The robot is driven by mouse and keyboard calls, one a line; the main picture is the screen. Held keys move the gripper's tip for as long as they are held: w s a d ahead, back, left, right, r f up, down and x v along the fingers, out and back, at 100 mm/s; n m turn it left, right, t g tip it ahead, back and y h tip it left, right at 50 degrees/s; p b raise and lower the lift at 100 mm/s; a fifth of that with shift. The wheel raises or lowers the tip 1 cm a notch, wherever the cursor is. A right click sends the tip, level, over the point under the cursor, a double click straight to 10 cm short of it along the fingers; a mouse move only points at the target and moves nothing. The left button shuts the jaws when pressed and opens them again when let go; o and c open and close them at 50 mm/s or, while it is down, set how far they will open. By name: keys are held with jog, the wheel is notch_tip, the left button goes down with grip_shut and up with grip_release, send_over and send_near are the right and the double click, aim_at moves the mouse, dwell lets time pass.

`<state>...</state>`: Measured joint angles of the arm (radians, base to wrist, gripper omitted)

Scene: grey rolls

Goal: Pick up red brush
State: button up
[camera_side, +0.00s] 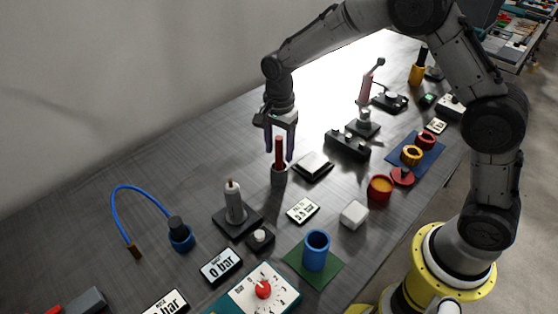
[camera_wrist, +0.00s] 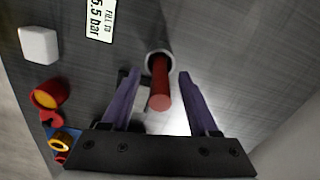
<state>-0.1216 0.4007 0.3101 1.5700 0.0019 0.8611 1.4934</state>
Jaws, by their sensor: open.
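The red brush (camera_side: 279,150) stands upright in a small grey holder (camera_side: 279,177) on the table. In the wrist view the red brush (camera_wrist: 160,92) is seen from above, its end lying between the two purple fingers, with the grey holder's rim (camera_wrist: 158,56) around its lower part. My gripper (camera_side: 279,156) points down with one finger on each side of the brush. The fingers are open, and in the wrist view gaps show between them (camera_wrist: 155,88) and the brush. The brush's lower end is hidden inside the holder.
A black box with a pale top (camera_side: 312,166) stands close right of the holder. A grey cylinder on a black base (camera_side: 235,205) is in front, left. A white block (camera_side: 354,213) and a blue cup (camera_side: 316,250) are nearer the front. Bare table lies left of the holder.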

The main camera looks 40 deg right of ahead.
grip_shut()
jog(key=shift+r, duration=0.1)
dwell(0.4)
notch_tip(320, 180, up, 10)
jog(key=shift+f, duration=0.1)
dwell(0.4)
